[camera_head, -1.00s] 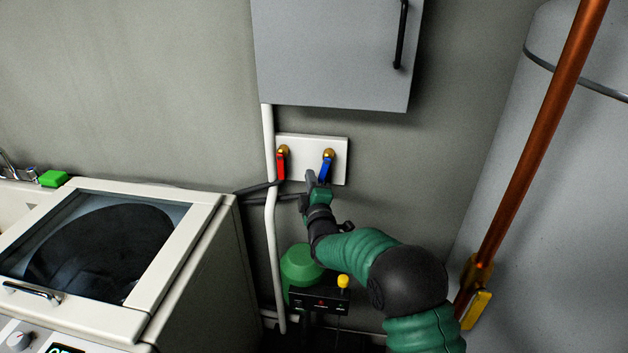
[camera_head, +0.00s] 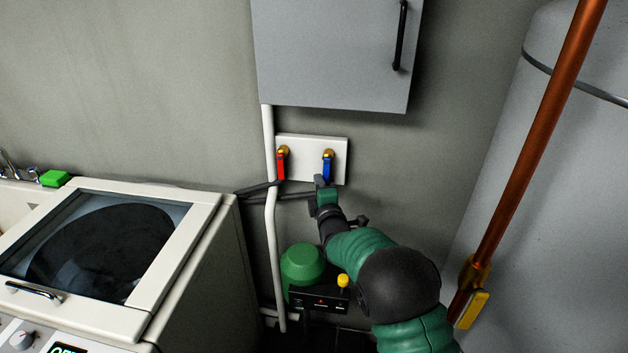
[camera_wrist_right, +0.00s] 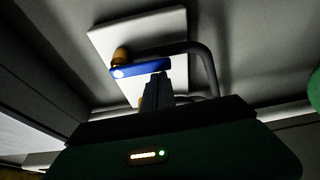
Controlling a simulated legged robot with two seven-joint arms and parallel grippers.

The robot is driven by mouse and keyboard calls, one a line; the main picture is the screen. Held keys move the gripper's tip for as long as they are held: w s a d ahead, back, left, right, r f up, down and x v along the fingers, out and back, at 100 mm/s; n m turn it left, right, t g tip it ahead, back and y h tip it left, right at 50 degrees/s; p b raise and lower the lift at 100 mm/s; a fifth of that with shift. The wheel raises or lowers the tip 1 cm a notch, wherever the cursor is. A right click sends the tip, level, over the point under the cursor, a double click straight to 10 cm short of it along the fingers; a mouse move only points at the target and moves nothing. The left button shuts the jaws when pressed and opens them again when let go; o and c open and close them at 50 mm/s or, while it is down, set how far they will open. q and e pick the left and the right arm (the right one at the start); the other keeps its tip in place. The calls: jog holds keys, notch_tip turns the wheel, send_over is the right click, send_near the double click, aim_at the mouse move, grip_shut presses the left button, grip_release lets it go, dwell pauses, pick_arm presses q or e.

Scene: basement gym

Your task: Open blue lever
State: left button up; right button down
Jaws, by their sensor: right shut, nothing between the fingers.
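The blue lever (camera_head: 328,168) hangs down from a brass valve on a white wall plate (camera_head: 340,145). It also shows in the right wrist view (camera_wrist_right: 142,70), with its brass valve at one end. My right gripper (camera_head: 319,180) is just below the blue lever's lower end in the head view. In the wrist view its closed fingertips (camera_wrist_right: 158,78) are close to the lever's free end; I cannot tell whether they touch. Nothing is between the fingers. My left gripper is not in view.
A red lever (camera_head: 281,165) hangs left of the blue one on the same plate. A grey wall cabinet (camera_head: 330,55) is above. A white pipe (camera_head: 268,225) runs down at the left, and a white washing machine (camera_head: 190,270) stands further left. A copper pipe (camera_head: 535,150) is at the right.

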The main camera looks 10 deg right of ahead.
jog(key=s+a, duration=0.1)
jog(key=s, duration=1.6)
jog(key=s+f+m+g+p, duration=0.2)
jog(key=s+m+g, duration=0.3)
jog(key=s, duration=0.3)
jog(key=s+d+f+m+g+p, duration=0.1)
jog(key=s+f+m+g, duration=0.4)
jog(key=s, duration=0.4)
jog(key=s+f+m+g+y+p, duration=0.1)
jog(key=s+f+m+g+p, duration=0.1)
jog(key=s+m+g, duration=0.3)
jog(key=s+f+m, duration=0.1)
jog(key=s+m, duration=0.1)
jog(key=s, duration=0.1)
jog(key=shift+s+d+f+m+p, duration=0.25)
jog(key=shift+s+f+m+p, duration=0.05)
jog(key=shift+s, duration=0.1)
